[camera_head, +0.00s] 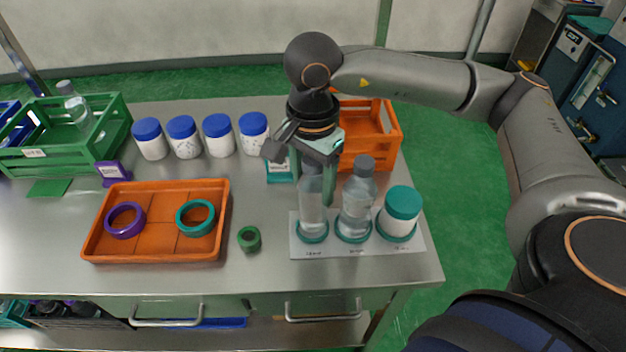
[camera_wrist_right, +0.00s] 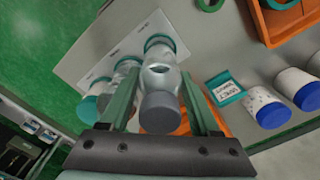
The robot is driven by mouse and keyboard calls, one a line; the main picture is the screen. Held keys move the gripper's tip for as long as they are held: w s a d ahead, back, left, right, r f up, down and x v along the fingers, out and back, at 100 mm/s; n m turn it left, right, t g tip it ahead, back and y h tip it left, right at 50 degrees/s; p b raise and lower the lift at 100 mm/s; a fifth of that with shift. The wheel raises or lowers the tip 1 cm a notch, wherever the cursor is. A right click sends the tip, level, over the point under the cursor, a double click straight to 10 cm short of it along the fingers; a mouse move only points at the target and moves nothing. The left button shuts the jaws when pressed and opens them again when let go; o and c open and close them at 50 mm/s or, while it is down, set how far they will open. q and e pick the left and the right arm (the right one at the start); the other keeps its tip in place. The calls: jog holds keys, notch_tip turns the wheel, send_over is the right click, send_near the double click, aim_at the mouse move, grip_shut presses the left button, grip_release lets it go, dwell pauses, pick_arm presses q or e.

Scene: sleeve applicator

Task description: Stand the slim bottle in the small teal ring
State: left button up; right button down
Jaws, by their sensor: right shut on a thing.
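The slim clear bottle (camera_head: 312,212) with a grey cap (camera_wrist_right: 160,112) is upright between the fingers of my right gripper (camera_head: 314,185), which is shut on it. Its base is at the leftmost teal ring (camera_head: 313,238) on the white card (camera_head: 300,252). The ring shows around the base in the right wrist view (camera_wrist_right: 161,42); I cannot tell whether the bottle rests fully on the card. My left gripper is not in view.
A wider clear bottle (camera_head: 357,203) stands in the middle ring, close beside my right gripper. A white jar with a teal lid (camera_head: 402,206) stands in the right ring. An orange tray (camera_head: 160,250), a green roll (camera_head: 249,239), several blue-lidded jars and crates share the table.

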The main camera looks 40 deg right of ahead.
jog(key=shift+f+b, duration=1.05)
jog(key=shift+f, duration=0.1)
jog(key=shift+c, duration=0.2)
grip_release()
jog(key=shift+o, duration=0.2)
jog(key=shift+r, duration=0.15)
jog(key=shift+r+p, duration=2.65)
jog(key=shift+r, duration=1.75)
